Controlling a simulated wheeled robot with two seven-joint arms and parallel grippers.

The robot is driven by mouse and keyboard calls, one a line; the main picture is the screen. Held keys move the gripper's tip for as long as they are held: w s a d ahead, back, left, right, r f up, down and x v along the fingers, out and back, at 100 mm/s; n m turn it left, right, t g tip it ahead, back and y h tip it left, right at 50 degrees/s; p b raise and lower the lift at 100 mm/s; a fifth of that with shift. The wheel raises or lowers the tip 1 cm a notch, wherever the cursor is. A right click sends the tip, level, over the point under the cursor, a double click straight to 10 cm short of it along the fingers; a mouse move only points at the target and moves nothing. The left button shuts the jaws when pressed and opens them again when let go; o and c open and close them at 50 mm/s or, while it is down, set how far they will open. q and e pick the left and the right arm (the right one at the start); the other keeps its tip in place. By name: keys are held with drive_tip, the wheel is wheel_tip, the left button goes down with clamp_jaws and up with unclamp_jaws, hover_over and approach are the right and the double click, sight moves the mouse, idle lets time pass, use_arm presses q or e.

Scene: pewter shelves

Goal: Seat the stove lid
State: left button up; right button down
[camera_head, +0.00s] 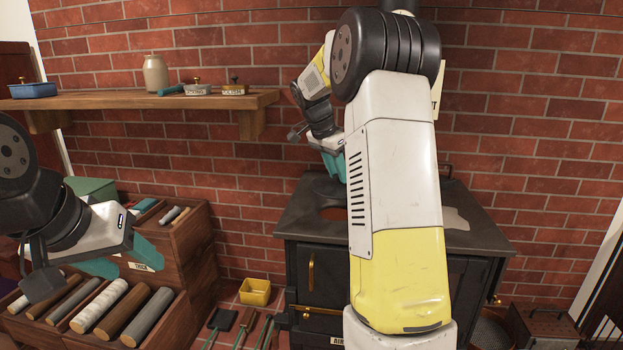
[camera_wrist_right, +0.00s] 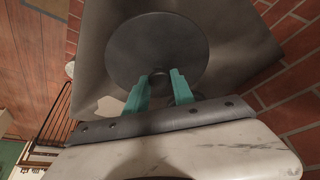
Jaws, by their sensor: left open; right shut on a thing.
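The stove lid (camera_wrist_right: 157,45) is a round dark grey disc in the right wrist view. My right gripper (camera_wrist_right: 160,82) is shut on its small knob, between the two teal fingers. In the head view my right gripper (camera_head: 337,168) is over the black stove (camera_head: 480,235), partly hidden behind my right arm. A round reddish-brown opening (camera_head: 333,213) shows in the stove top, partly covered by my arm. I cannot tell the exact gap between lid and stove top. My left gripper (camera_head: 125,260) is open and empty at the left, in front of the wooden bins.
A wooden shelf (camera_head: 130,100) with a jar and small tins runs along the brick wall. Stepped wooden bins (camera_head: 190,250) hold logs at the left. A yellow tub (camera_head: 255,292) and several tools lie on the floor. A pale patch (camera_head: 455,218) marks the stove top's right side.

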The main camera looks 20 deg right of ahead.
sight(333, 185)
drive_tip(key=shift+w+f, duration=0.1)
drive_tip(key=shift+w, duration=0.1)
drive_tip(key=shift+f, duration=3.05)
drive_tip(key=shift+a+f, duration=0.1)
drive_tip(key=shift+f, duration=0.5)
idle(0.3)
drive_tip(key=c, duration=1.1)
unclamp_jaws()
drive_tip(key=shift+o, duration=0.5)
drive_tip(key=shift+s+f, duration=0.1)
drive_tip(key=shift+r, duration=3.5)
